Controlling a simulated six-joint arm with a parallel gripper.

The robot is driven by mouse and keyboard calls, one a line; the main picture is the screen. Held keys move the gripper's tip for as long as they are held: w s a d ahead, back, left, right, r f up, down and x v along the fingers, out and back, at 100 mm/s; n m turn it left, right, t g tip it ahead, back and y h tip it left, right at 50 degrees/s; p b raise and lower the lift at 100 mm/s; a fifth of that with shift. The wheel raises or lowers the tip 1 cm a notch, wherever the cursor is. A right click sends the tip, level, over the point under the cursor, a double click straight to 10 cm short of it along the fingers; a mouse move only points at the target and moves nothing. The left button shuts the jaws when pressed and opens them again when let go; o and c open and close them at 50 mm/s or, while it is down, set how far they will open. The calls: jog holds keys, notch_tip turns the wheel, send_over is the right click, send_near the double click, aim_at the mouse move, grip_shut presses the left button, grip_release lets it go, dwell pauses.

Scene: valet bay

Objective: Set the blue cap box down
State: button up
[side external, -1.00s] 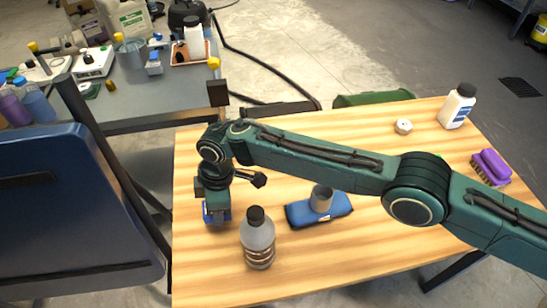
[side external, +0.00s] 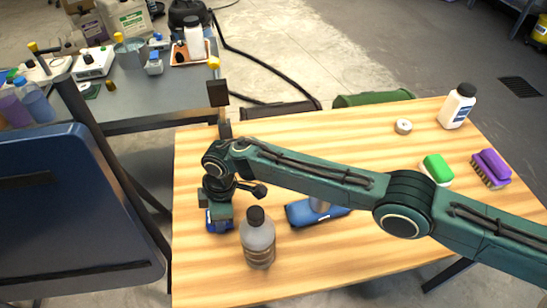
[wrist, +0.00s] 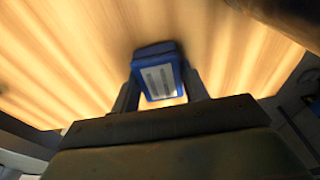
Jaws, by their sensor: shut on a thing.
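The blue cap box (wrist: 158,75) shows in the wrist view between my two fingers, with a pale printed label facing the camera. My gripper (wrist: 160,98) is shut on it. In the side view the box (side external: 220,222) is a small blue shape under my gripper (side external: 218,214), over the left part of the wooden table (side external: 330,275). My wrist and gripper hide much of it there. I cannot tell whether the box touches the table.
A clear bottle with a black cap (side external: 258,240) stands close to the right of my gripper. A blue pad (side external: 300,213) with a grey cylinder (side external: 319,205) lies beyond it. A green-topped sponge (side external: 437,168), purple brush (side external: 491,168) and white bottle (side external: 457,106) are at the right.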

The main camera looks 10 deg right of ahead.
jog(key=shift+f, duration=0.1)
jog(key=o, duration=1)
jog(key=shift+d+r, duration=0.3)
jog(key=shift+r, duration=1.75)
jog(key=shift+d+r, duration=0.3)
jog(key=shift+r, duration=1.7)
jog(key=shift+d+r, duration=0.3)
jog(key=shift+r, duration=1.75)
